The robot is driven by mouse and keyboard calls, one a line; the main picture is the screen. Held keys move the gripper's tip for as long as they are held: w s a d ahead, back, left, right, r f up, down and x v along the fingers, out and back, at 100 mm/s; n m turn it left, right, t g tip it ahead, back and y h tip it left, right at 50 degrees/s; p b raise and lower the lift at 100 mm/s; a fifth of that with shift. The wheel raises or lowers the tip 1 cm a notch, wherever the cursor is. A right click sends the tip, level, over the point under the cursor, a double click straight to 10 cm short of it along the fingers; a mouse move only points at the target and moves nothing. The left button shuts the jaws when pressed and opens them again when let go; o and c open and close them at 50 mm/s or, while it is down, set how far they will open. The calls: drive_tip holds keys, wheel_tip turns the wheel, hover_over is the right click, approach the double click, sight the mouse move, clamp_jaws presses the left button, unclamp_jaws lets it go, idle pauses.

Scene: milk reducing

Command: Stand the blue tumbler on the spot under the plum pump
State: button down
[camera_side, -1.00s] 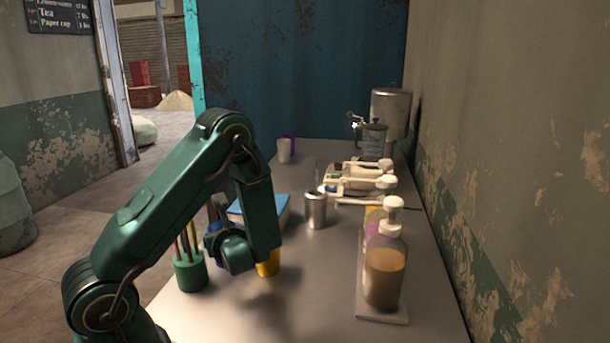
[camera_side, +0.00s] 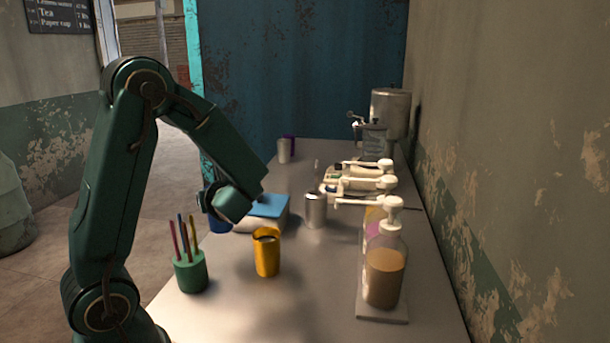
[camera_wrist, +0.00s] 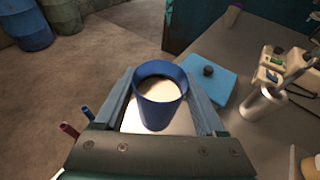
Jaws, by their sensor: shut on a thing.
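The blue tumbler (camera_wrist: 160,100) is upright between the fingers of my gripper (camera_wrist: 166,108) in the wrist view, with a pale surface inside it. My gripper (camera_side: 212,200) is shut on it. In the side view the tumbler (camera_side: 219,224) shows only partly below my gripper, by the table's left edge. A plum patch (camera_side: 374,229) shows on a pump bottle in the row at the right, mostly hidden behind the front bottle. The spot under its nozzle cannot be made out.
The front pump bottle (camera_side: 384,275) holds tan liquid. A yellow cup (camera_side: 266,253), a green pen holder (camera_side: 190,271), a metal cup (camera_side: 315,210) and a blue-topped box (camera_side: 268,206) stand left of the pumps. The table between yellow cup and front bottle is clear.

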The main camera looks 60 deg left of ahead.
drive_tip(key=shift+w+d+r, duration=0.1)
drive_tip(key=shift+r, duration=0.2)
drive_tip(key=shift+w+d+t, duration=0.25)
drive_tip(key=shift+t, duration=0.05)
drive_tip(key=w+d+m+t+h, duration=0.2)
drive_tip(key=w+d+m+t, duration=0.15)
drive_tip(key=d, duration=0.35)
drive_tip(key=w+d+m+t+h, duration=0.2)
drive_tip(key=w+d+m+t, duration=0.15)
drive_tip(key=d, duration=0.35)
drive_tip(key=shift+w+d+f+m+t+h, duration=0.1)
drive_tip(key=shift+w+f+m+t+h, duration=0.2)
drive_tip(key=shift+w+f, duration=1.55)
drive_tip(key=shift+w+d+f+m+t+h, duration=0.1)
drive_tip(key=shift+w+f+m+t+h, duration=0.25)
drive_tip(key=shift+w+f, duration=1.45)
drive_tip(key=shift+w+f+m+t+h, duration=0.15)
drive_tip(key=shift+w+f+m+h, duration=0.3)
drive_tip(key=shift+w+f, duration=1.4)
drive_tip(key=shift+w+r, duration=0.65)
drive_tip(key=shift+w, duration=0.05)
unclamp_jaws()
drive_tip(key=shift+f, duration=0.1)
